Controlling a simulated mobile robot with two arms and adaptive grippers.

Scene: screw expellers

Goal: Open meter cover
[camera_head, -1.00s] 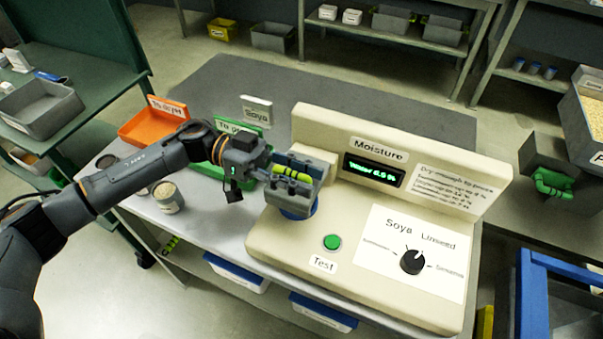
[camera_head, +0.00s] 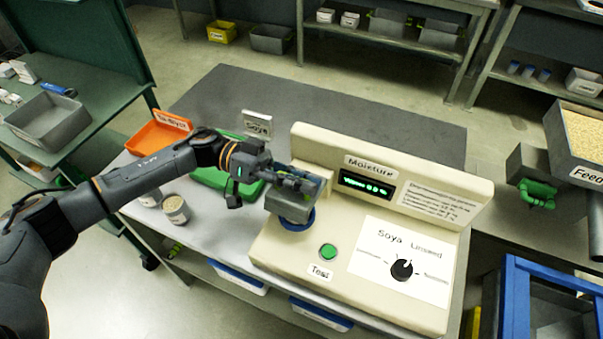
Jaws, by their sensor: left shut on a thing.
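The cream moisture meter (camera_head: 288,253) stands on the grey table, with a green-lit display, a green Test button (camera_head: 328,251) and a black knob (camera_head: 401,269). The grey meter cover (camera_head: 292,207) sits at its left part, above a blue ring (camera_head: 300,225). My left gripper (camera_head: 300,182) is at the top of the cover, shut on it. The fingers hide part of the cover, and I cannot tell how far it is lifted off the ring. My right gripper is out of view.
An orange tray (camera_head: 150,143) and a green tray (camera_head: 209,179) stand left of the meter, partly behind my arm. Sample cups (camera_head: 175,210) stand near the table's left edge. A grain-filled feed bin (camera_head: 575,140) is at right. The dark mat behind the meter is clear.

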